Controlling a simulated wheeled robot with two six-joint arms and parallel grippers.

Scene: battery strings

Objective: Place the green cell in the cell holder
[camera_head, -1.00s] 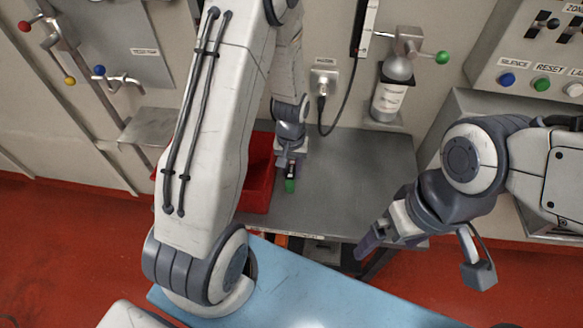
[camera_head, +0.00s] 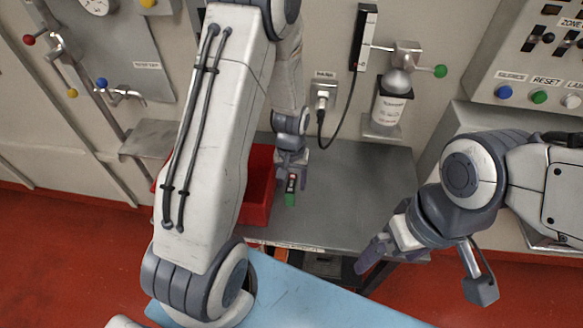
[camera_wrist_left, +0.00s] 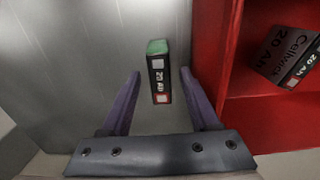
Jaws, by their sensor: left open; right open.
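The green cell (camera_head: 291,190) is a small dark block with a green end and a white label, at the metal bench in the head view. It also shows in the left wrist view (camera_wrist_left: 159,75), where its side reads "20 Ah". My left gripper (camera_head: 292,183) is open. Its two purple fingers stand either side of the cell with gaps in the wrist view (camera_wrist_left: 163,85). I cannot tell whether the cell touches the bench. My right gripper (camera_head: 424,274) is open and empty, its fingers wide apart at the bench's front right. I cannot make out the cell holder.
A red bin (camera_head: 257,213) stands on the bench (camera_head: 350,195) beside my left gripper. In the wrist view, the bin (camera_wrist_left: 211,47) holds a dark "Cellwork 20 Ah" block (camera_wrist_left: 287,56). A bottle (camera_head: 391,105) and a cabled socket (camera_head: 324,93) are on the wall. The bench's middle is clear.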

